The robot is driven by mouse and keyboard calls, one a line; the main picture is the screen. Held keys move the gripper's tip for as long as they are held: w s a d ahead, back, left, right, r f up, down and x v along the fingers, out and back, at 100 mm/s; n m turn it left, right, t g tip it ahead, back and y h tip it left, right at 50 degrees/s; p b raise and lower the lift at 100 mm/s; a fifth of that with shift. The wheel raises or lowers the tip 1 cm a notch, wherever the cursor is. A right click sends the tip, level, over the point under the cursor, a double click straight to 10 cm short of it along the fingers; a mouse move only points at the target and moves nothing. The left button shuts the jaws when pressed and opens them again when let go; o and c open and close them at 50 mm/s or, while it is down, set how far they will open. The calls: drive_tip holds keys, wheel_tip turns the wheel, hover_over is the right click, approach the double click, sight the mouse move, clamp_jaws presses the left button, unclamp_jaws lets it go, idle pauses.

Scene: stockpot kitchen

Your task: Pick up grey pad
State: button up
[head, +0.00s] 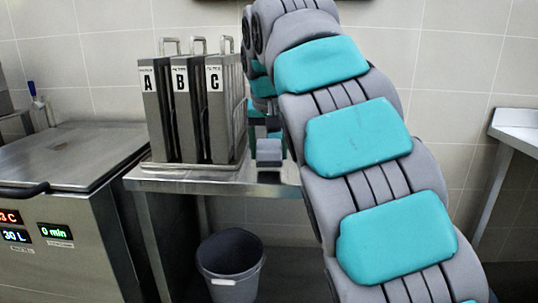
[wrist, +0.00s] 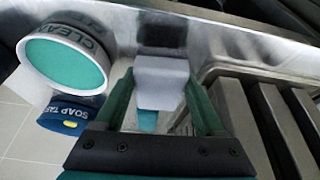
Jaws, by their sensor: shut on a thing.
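The grey pad (wrist: 162,80) is a pale grey block between the two dark green fingers of my gripper (wrist: 162,90) in the wrist view. The fingers are shut on its sides. A small teal patch shows just below the grey part; I cannot tell whether it belongs to the pad. In the head view the pad (head: 269,152) is small, under my gripper (head: 267,143), at the right end of the steel table and partly hidden by my arm. I cannot tell whether it touches the table.
Tall metal holders marked A, B and C (head: 193,110) stand on the steel table (head: 180,182), left of my gripper. A grey bin (head: 231,268) is below. A white-rimmed "CLEAN" container (wrist: 65,62) and a blue soap-tab container (wrist: 68,114) show in the wrist view.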

drive_tip(key=shift+r, duration=0.55)
drive_tip(key=s+d+b, duration=0.1)
drive_tip(key=s+d, duration=0.2)
drive_tip(key=s, duration=0.4)
drive_tip(key=s+d+r+b, duration=0.1)
drive_tip(key=s+d, duration=0.2)
drive_tip(key=s, duration=0.4)
drive_tip(key=shift+s+d+r+b, duration=0.25)
drive_tip(key=shift+s+d+b, duration=0.05)
drive_tip(key=shift+d, duration=0.1)
